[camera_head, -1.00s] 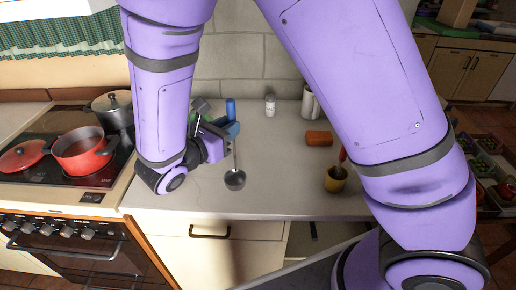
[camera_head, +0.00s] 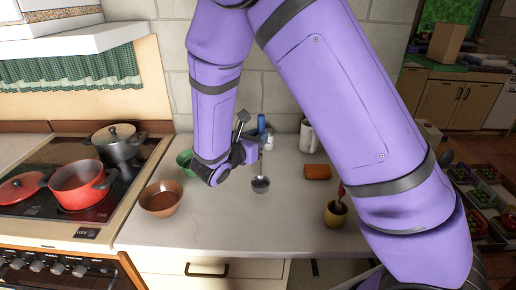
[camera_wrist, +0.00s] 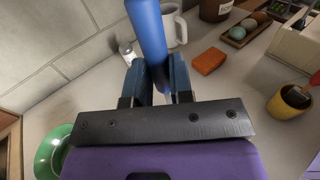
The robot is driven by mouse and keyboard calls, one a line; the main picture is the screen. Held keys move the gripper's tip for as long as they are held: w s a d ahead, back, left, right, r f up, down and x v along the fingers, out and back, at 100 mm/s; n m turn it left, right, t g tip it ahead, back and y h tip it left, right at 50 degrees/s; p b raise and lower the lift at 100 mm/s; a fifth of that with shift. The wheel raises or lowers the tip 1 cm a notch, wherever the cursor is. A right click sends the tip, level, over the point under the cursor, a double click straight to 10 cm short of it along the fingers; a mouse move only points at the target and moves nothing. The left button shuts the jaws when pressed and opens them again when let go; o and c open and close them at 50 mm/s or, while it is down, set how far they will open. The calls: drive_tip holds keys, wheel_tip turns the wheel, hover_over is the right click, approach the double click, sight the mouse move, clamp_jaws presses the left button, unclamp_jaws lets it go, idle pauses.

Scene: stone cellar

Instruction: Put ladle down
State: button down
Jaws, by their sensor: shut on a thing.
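My gripper (camera_head: 257,144) is shut on the ladle and holds it upright over the counter (camera_head: 205,232). The ladle's dark round bowl (camera_head: 260,185) hangs at the lower end, close to the counter top; I cannot tell whether it touches. In the wrist view the ladle's blue handle (camera_wrist: 147,32) stands up between my two blue-grey fingers (camera_wrist: 161,82). The bowl is hidden in the wrist view.
A brown bowl (camera_head: 160,199) and a green bowl (camera_head: 184,160) stand left of my gripper. A white mug (camera_head: 307,137), an orange block (camera_head: 317,172) and a yellow cup (camera_head: 335,214) stand to the right. The front middle of the counter is clear.

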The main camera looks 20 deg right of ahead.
drive_tip(key=shift+d+f, duration=0.1)
drive_tip(key=shift+f, duration=1.85)
drive_tip(key=c, duration=1)
unclamp_jaws()
